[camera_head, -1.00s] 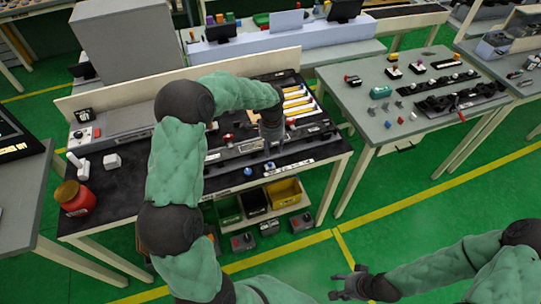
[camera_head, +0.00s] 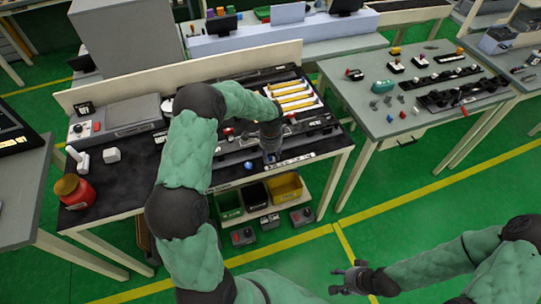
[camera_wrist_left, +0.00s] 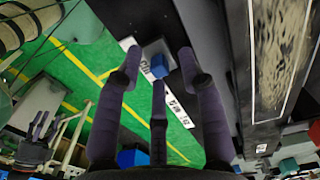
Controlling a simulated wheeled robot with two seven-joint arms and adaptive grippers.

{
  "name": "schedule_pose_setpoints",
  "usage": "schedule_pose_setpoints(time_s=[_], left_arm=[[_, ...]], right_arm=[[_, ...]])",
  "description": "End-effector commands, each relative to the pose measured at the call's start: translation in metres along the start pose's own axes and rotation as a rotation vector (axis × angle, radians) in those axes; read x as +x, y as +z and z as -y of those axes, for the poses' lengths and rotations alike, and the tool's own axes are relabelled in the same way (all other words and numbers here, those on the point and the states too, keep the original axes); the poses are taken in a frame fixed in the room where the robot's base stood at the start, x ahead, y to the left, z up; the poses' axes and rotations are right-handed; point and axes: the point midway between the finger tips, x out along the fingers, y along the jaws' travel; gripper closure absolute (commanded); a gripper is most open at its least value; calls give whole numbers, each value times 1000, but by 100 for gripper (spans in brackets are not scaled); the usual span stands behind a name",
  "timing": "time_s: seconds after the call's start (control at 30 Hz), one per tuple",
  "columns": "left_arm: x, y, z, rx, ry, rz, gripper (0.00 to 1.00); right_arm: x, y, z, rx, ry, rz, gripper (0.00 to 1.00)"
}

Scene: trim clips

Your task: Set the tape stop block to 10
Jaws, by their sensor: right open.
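My left gripper (camera_head: 270,152) is over the front edge of the black bench, pointing down at the front rail. In the left wrist view its fingers (camera_wrist_left: 159,62) are spread, and a small blue block (camera_wrist_left: 187,66) shows between the fingertips, with a gap at the left finger. I cannot tell whether it touches the right finger. The block sits beside a white number strip (camera_wrist_left: 178,106), whose digits are too small to read. The strip also shows in the head view (camera_head: 298,160). My right gripper (camera_head: 352,279) is open and empty, in front of the bench.
A blue knob (camera_head: 248,166) stands left of my left gripper. A red jar (camera_head: 73,191) is at the bench's left end. Green, black and yellow bins (camera_head: 285,187) are on the shelf below. A grey table (camera_head: 400,122) with small parts stands to the right.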

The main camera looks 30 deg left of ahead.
Motion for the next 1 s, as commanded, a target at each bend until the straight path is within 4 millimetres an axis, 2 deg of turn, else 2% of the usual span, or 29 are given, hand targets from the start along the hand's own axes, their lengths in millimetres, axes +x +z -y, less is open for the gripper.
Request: schedule_pose_setpoints(time_s=[0.23, 0.37, 0.4, 0.63, 0.73, 1.0], left_arm=[[1, 0, 0, 0, 0, 0, 61], [1, 0, 0, 0, 0, 0, 98], [0, 0, 0, 0, 0, 0, 100], [1, -4, 0, 1, -1, 0, 100], [2, -19, 1, 3, -2, -1, 100], [1, -80, 2, 2, -4, -2, 100]], right_arm=[[0, 0, 0, 0, 0, 0, 46], [0, 0, 0, 0, 0, 0, 46], [0, 0, 0, 0, 0, 0, 46], [0, 0, 0, 0, 0, 0, 46], [3, 0, -1, 0, 0, 0, 46], [10, 0, -4, 0, 0, 0, 46]])
